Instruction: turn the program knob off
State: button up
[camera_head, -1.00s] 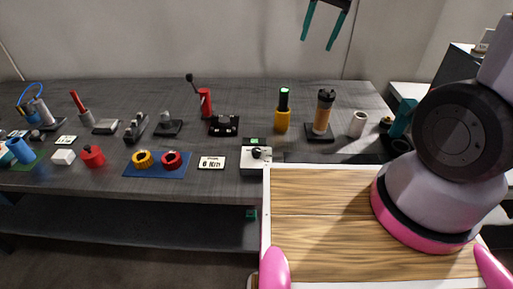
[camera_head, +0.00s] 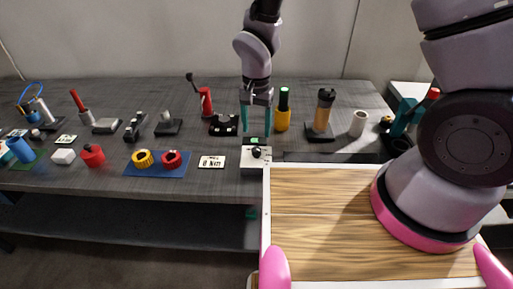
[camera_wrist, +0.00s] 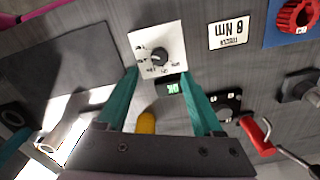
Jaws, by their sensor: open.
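The program knob (camera_head: 257,152) is a small black dial on top of a white box (camera_head: 249,166) at the table's front edge. In the wrist view the knob (camera_wrist: 158,58) sits on a white plate (camera_wrist: 139,38) with printed marks around it. A small green display (camera_wrist: 172,88) is beside the plate, and it also shows in the head view (camera_head: 256,140). My gripper (camera_head: 256,128) has teal fingers, pointing down, apart and empty. It is above and just behind the knob box; in the wrist view the fingers (camera_wrist: 165,78) straddle the display side, not the knob.
A black box (camera_head: 223,126) is to the left. A label card (camera_head: 211,162) lies left of the knob box. A wooden board (camera_head: 340,215) is in front, right.

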aim_at(256, 149)
notch_tip(256, 149, down, 8)
jog(key=shift+f, duration=0.25)
grip_shut()
